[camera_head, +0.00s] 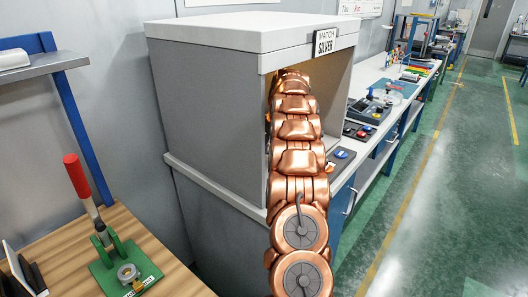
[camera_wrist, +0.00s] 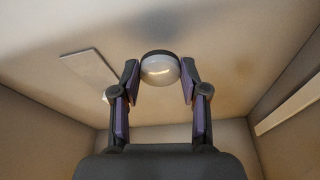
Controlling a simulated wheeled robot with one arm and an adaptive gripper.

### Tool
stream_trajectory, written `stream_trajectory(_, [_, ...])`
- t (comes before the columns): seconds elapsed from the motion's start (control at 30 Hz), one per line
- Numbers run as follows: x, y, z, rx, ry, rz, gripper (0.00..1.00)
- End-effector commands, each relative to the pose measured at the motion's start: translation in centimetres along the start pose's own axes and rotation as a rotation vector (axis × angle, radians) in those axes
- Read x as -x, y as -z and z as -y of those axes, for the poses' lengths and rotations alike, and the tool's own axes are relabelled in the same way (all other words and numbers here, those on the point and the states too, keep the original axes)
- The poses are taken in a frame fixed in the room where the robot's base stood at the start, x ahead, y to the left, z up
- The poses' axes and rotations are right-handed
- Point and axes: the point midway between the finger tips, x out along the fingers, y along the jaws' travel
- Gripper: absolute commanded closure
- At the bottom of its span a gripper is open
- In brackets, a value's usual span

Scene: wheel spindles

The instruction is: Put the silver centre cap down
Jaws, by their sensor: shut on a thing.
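A round domed cap, pale and shiny with a dark rim, is between my fingertips in the wrist view (camera_wrist: 160,70); it looks like the silver centre cap. My gripper (camera_wrist: 159,80) is shut on it, one finger on each side. The gripper is inside a grey box-like cabinet (camera_head: 205,95) whose sign (camera_head: 325,42) reads "MATCH SILVER". In the head view my copper-coloured arm reaches into its open front and hides the gripper and the cap. I cannot tell whether the cap touches a surface.
Pale inner walls of the cabinet lie close on both sides in the wrist view, with a flat rectangular patch (camera_wrist: 88,72) at left. A wooden bench with a green red-handled press (camera_head: 125,270) stands at left. A long workbench with trays and tools (camera_head: 385,85) runs behind at right.

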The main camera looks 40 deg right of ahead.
Motion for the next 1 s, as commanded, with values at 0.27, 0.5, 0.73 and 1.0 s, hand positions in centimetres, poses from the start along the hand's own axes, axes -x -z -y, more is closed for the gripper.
stream_trajectory(0.27, [-2.9,-0.9,-0.2,-0.008,-0.001,0.003,0.91])
stream_trajectory(0.5, [-3.4,-1.0,-0.3,-0.007,-0.003,-0.001,0.91])
stream_trajectory(0.73, [-3.9,-1.1,-0.3,-0.007,-0.003,0.0,0.91])
stream_trajectory(1.0, [-3.7,-1.1,-0.3,-0.008,-0.003,0.0,0.31])
